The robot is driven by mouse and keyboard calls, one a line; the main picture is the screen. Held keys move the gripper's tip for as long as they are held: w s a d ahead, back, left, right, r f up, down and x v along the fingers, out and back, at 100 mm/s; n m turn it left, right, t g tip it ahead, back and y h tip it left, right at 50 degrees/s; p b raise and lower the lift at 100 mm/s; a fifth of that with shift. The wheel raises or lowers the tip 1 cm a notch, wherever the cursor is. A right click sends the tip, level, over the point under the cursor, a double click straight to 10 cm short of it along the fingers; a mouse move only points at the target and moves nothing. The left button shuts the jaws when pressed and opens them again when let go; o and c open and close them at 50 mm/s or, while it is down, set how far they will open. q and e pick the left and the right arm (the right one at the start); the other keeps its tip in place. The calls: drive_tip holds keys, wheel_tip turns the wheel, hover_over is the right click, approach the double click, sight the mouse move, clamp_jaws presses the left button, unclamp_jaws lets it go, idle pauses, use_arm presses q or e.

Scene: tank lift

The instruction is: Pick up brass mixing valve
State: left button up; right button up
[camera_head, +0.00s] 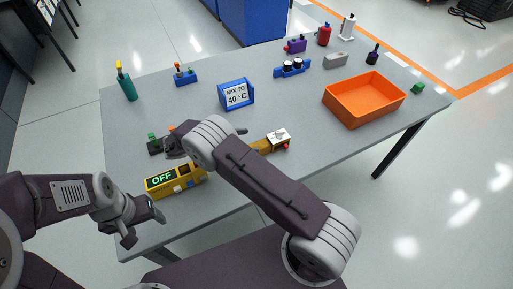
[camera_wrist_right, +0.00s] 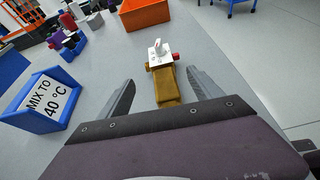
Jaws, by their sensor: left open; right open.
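The brass mixing valve (camera_wrist_right: 167,88) lies on the grey table, a brass-coloured body with a white block, a small lever and a red end piece. In the head view its white and red end (camera_head: 279,137) shows right of my right arm, which hides part of it. My right gripper (camera_wrist_right: 160,78) is open, with one finger on each side of the brass body in the right wrist view; I cannot tell whether they touch it. My left gripper (camera_head: 146,221) is open and empty near the table's front left edge, in front of a yellow box with an OFF display (camera_head: 176,181).
A blue holder with a "MIX TO 40 °C" card (camera_head: 236,93) stands behind the valve. An orange bin (camera_head: 364,99) is at the right. A teal bottle (camera_head: 126,84), a blue block (camera_head: 185,77) and several small items stand farther back. The table's middle is mostly clear.

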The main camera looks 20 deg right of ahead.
sight(267, 141)
drive_tip(key=shift+s+f, duration=0.2)
drive_tip(key=shift+f, duration=0.15)
drive_tip(key=shift+d, duration=0.3)
drive_tip(key=shift+w+d+f+p, duration=0.3)
drive_tip(key=shift+d, duration=0.15)
drive_tip(key=shift+x, duration=1)
drive_tip(key=shift+s+d+f+p, duration=0.1)
drive_tip(key=shift+d+f+p, duration=0.2)
drive_tip(key=shift+d, duration=0.25)
drive_tip(key=p+x, duration=0.1)
drive_tip(key=x, duration=0.2)
drive_tip(key=shift+d+f, duration=0.2)
drive_tip(key=shift+d, duration=0.15)
drive_tip(key=shift+d+f, duration=0.15)
drive_tip(key=shift+d, duration=0.05)
use_arm(q)
drive_tip(key=shift+d+r, duration=0.25)
drive_tip(key=shift+r, duration=0.35)
drive_tip(key=shift+d+r, duration=0.25)
drive_tip(key=shift+r, duration=0.3)
use_arm(e)
clamp_jaws()
